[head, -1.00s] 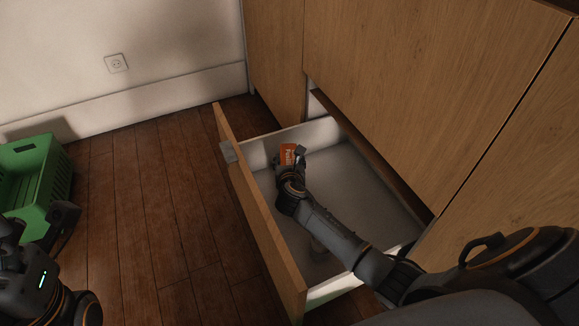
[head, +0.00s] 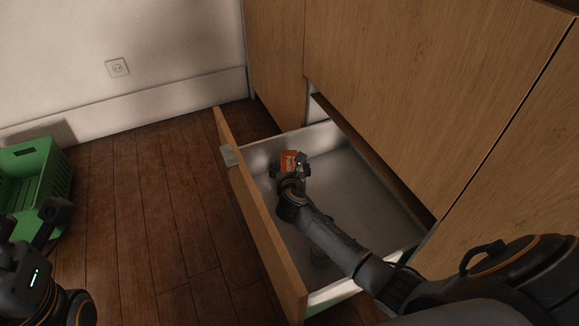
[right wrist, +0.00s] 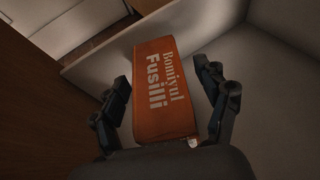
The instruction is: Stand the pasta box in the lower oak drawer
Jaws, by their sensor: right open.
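The orange pasta box (head: 289,158), lettered Fusilli, is inside the open lower oak drawer (head: 262,232), near its far end by the front panel. The right wrist view shows the box (right wrist: 163,88) between the two fingers of my right gripper (right wrist: 165,100), with gaps at both sides. My right gripper (head: 292,172) is open around the box. The box looks upright or nearly so; its base is hidden, so I cannot tell if it rests on the drawer floor. My left gripper (head: 50,222) is at the left edge; its fingers do not show clearly.
A green crate (head: 52,178) stands on the wooden floor at the left. Oak cabinet fronts (head: 400,90) rise above and right of the drawer.

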